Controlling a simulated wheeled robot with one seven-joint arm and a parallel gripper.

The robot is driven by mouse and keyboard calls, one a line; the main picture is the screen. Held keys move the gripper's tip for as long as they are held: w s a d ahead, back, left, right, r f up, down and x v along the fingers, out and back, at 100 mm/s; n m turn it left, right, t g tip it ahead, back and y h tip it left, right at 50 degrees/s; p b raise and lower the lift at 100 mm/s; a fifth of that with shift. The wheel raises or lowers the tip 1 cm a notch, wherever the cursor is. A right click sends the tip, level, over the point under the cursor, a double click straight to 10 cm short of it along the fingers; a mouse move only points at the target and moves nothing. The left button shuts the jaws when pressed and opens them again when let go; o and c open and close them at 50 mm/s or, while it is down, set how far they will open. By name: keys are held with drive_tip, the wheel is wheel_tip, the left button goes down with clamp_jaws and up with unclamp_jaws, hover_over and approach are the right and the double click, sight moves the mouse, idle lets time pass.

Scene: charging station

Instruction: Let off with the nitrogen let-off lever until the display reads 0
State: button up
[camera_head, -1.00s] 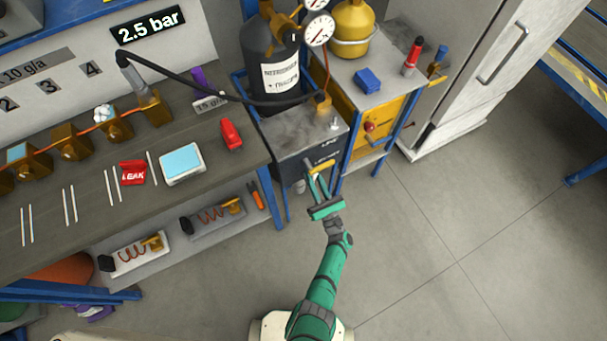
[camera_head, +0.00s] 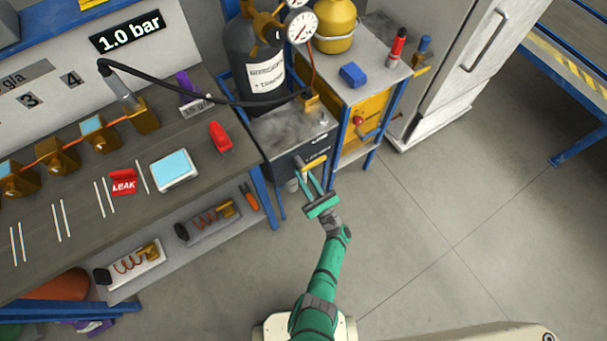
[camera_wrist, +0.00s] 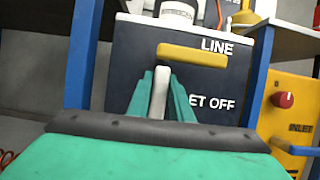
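The display (camera_head: 130,36) at the upper left of the head view reads 1.0 bar. The dark nitrogen panel (camera_wrist: 125,55) carries a yellow handle (camera_wrist: 192,56) by the word LINE and a grey let-off lever (camera_wrist: 161,80) beside the partly covered words "ET OFF". In the head view the yellow handle (camera_head: 314,163) shows just above my gripper (camera_head: 306,177). In the wrist view my gripper (camera_wrist: 162,98) has one green finger on each side of the grey lever, close against it. The lever's lower end is hidden by the gripper body.
The grey nitrogen bottle (camera_head: 262,68) with a gauge (camera_head: 302,27) stands behind the panel. A yellow cabinet (camera_head: 368,112) is to the right. The workbench (camera_head: 75,225) fills the left. The floor (camera_head: 450,220) at the right is clear.

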drive_tip(key=o, duration=0.3)
drive_tip(key=v, duration=1.1)
idle(0.4)
